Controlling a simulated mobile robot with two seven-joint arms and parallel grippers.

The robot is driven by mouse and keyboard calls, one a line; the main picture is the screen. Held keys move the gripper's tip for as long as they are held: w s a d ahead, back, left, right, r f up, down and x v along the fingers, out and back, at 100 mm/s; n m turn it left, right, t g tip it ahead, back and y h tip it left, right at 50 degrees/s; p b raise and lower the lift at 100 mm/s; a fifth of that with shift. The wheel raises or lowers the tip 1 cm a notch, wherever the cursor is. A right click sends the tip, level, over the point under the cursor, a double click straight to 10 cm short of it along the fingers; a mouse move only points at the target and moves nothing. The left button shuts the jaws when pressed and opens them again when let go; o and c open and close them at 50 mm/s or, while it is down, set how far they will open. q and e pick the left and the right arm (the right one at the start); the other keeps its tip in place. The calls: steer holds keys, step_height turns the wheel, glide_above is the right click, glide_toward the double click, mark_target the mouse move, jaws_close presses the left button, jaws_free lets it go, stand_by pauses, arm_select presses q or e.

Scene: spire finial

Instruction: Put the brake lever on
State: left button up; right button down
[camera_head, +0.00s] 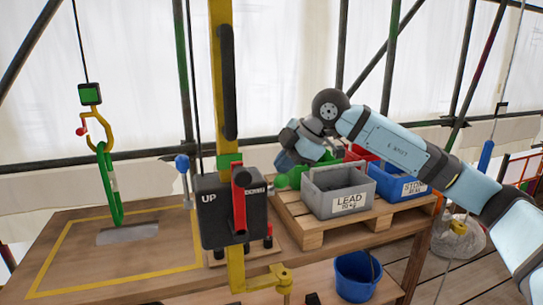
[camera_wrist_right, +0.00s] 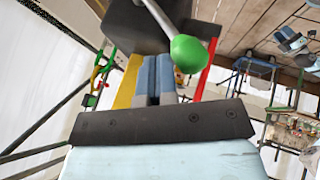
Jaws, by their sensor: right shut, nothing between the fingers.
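A dark winch box (camera_head: 232,207) marked "UP" stands at the bench's front edge on a yellow post. A lever with a green ball knob (camera_head: 289,178) sticks out from its right side. The knob (camera_wrist_right: 189,54) and its grey rod (camera_wrist_right: 158,15) also show in the right wrist view. My right gripper (camera_head: 284,160) is shut and empty, just above and behind the green knob. Its closed fingers (camera_wrist_right: 153,78) show beside the knob; contact cannot be made out.
A pallet (camera_head: 300,235) right of the box bears a grey "LEAD" crate (camera_head: 338,192) and a blue "STONE" crate (camera_head: 398,182). A green hook sling (camera_head: 112,185) hangs over the bench at left. A blue bucket (camera_head: 357,277) stands below the pallet.

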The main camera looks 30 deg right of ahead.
steer(key=shift+s+f+t+b, duration=0.25)
steer(key=shift+f+t+b, duration=0.05)
steer(key=shift+t+b, duration=0.15)
arm_select(q)
steer(key=shift+w+d+f, duration=0.1)
steer(key=shift+d+f, duration=0.05)
steer(key=shift+f, duration=0.15)
